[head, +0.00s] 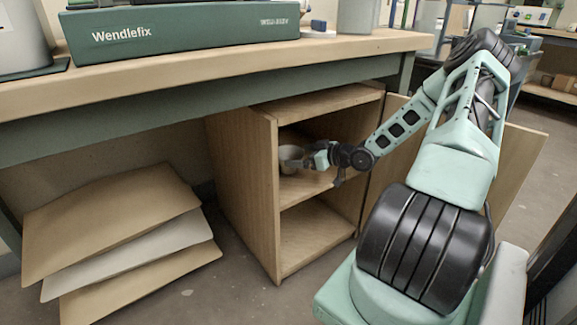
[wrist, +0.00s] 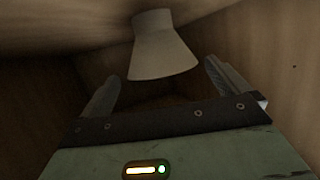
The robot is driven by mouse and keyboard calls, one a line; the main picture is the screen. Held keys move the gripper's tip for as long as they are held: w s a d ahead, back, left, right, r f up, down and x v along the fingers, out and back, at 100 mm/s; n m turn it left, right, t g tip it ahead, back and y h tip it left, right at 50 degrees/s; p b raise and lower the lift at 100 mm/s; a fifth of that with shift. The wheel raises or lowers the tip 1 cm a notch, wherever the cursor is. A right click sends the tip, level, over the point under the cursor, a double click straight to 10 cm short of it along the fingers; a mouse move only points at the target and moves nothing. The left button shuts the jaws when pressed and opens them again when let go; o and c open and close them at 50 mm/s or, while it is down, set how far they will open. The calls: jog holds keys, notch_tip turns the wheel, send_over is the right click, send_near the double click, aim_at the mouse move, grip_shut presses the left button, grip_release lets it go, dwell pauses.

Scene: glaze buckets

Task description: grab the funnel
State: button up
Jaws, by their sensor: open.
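A pale grey-white funnel (wrist: 158,50) is inside the wooden cabinet, ahead of my gripper (wrist: 160,88) in the wrist view. Its wide mouth faces my gripper and its narrow spout points away. My gripper is open, with one finger to each side of the space before the funnel's mouth. I cannot tell for sure whether the fingers touch it. In the head view the funnel (head: 290,157) is on the cabinet's upper level, and my gripper (head: 307,160) reaches in at its right. Part of the funnel is hidden there.
The open cabinet (head: 241,190) stands under the workbench (head: 180,75), with a shelf below my gripper and side walls close by. Its door (head: 512,165) is swung open at the right, behind my arm.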

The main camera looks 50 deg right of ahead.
aim_at(290, 153)
jog(key=b+x, duration=0.3)
jog(key=x, duration=0.1)
jog(key=shift+w+a+b, duration=0.1)
jog(key=shift+w+b, duration=0.05)
jog(key=shift+b, duration=0.25)
jog(key=shift+w, duration=0.6)
jog(key=shift+r, duration=0.1)
jog(key=c, duration=0.7)
jog(key=shift+o, duration=0.2)
